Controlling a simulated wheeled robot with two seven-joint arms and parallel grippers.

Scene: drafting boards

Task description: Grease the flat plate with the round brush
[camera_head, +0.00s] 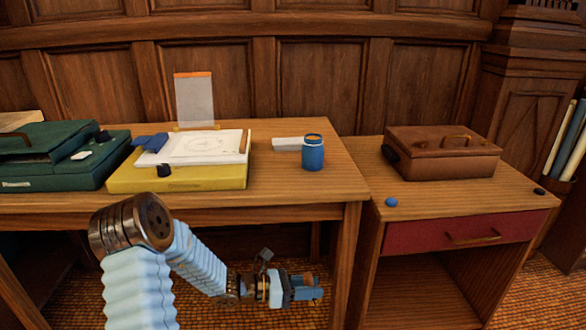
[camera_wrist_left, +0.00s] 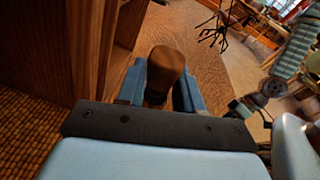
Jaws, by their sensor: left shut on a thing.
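My left gripper (camera_head: 306,289) is low in front of the wooden table, below the tabletop edge. It is shut on a brown, round-ended handle (camera_wrist_left: 165,68), which sits between the blue fingers in the left wrist view. The rest of that thing is hidden, so I cannot tell whether it is the round brush. No plate is clearly recognisable. A white flat sheet or board (camera_head: 207,146) with a drawing lies on a yellow case (camera_head: 180,178). A pale translucent panel (camera_head: 194,103) with an orange top edge stands upright behind it. My right gripper is not in view.
A blue jar (camera_head: 313,157) and a white block (camera_head: 289,144) stand on the table's right part. A green case (camera_head: 45,165) is at the left. A lower side cabinet (camera_head: 450,195) bears a brown case (camera_head: 440,155) and a small blue ball (camera_head: 391,202). The table's front right corner is clear.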

